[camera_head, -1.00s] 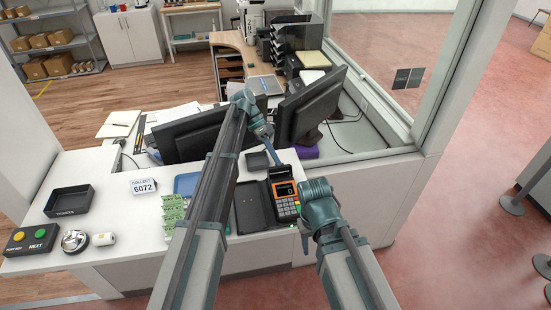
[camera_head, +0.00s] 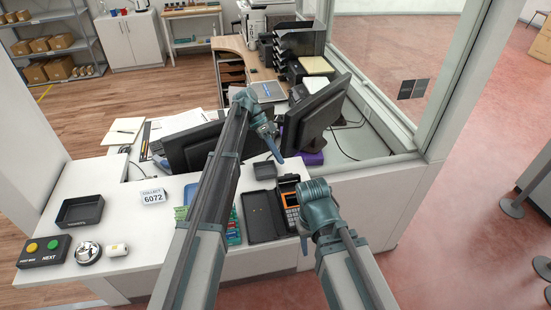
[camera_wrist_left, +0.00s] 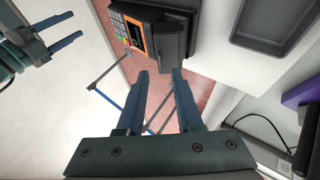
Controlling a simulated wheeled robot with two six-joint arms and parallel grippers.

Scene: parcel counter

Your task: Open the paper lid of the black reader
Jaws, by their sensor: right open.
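The black reader (camera_head: 289,202) stands on the counter's right end, its orange screen and keys partly covered by my right gripper's wrist in the head view. In the left wrist view the reader (camera_wrist_left: 172,30) is at the top, with its dark rounded paper end towards the right; I cannot tell whether the lid is open. My left gripper (camera_wrist_left: 161,71) is open and empty, apart from the reader, just beyond its far end in the head view (camera_head: 280,161). My right gripper (camera_wrist_left: 76,27) is open and empty at the left of the wrist view, apart from the reader.
Two monitors (camera_head: 318,115) stand farther back. The counter's front edge (camera_head: 260,246) is close. A black tray (camera_head: 80,211) and a button box (camera_head: 43,252) are far left.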

